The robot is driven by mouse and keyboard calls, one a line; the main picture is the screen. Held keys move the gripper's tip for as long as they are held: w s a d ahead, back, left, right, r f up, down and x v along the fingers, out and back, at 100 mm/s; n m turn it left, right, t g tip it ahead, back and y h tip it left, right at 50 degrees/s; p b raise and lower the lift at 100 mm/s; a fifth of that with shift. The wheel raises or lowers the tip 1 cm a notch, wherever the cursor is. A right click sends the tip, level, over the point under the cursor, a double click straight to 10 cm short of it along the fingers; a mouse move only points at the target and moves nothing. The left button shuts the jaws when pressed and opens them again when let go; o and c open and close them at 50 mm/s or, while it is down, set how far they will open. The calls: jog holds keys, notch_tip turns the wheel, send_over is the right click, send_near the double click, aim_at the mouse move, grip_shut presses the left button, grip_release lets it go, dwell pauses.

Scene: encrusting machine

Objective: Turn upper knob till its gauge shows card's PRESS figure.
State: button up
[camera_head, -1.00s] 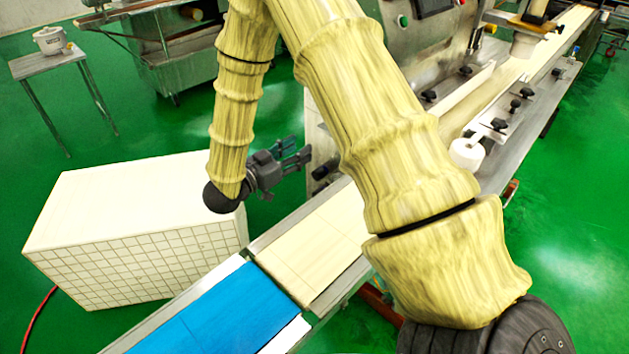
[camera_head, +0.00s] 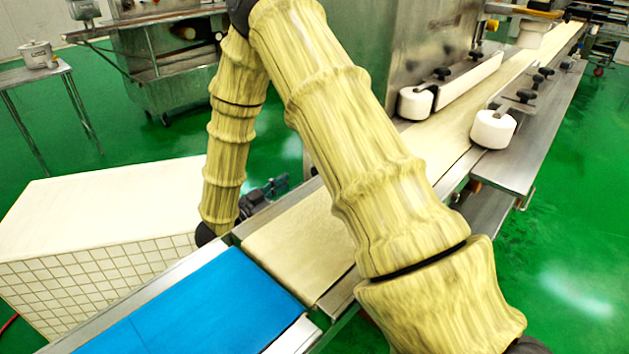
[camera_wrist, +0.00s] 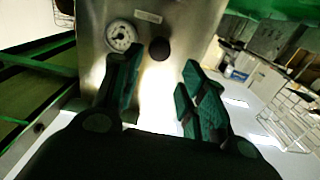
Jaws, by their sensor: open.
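In the wrist view a round white-faced gauge (camera_wrist: 121,36) sits on a metal panel (camera_wrist: 185,20). A dark round knob (camera_wrist: 159,48) is just to its right. My gripper (camera_wrist: 160,78) is open and empty, its two dark green fingers spread below the gauge and knob in the picture. The left fingertip overlaps the gauge's lower edge in view. The gauge's needle and figures are too small to read. A small pale label (camera_wrist: 148,16) is above them, its text unreadable. In the head view my gripper (camera_head: 277,186) is partly hidden behind my arm. I cannot identify a card.
A conveyor with a blue belt (camera_head: 200,305) and a cream belt (camera_head: 300,245) runs diagonally past my arm. A white tiled block (camera_head: 90,220) stands left of my gripper. White rollers (camera_head: 493,129) flank the belt further back.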

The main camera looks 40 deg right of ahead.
jog(key=d+b, duration=0.1)
jog(key=d, duration=0.2)
jog(key=d+b, duration=0.1)
jog(key=d, duration=0.3)
jog(key=d+b, duration=0.1)
jog(key=d, duration=0.2)
jog(key=shift+w+d, duration=0.4)
jog(key=shift+c, duration=0.4)
jog(key=c, duration=0.7)
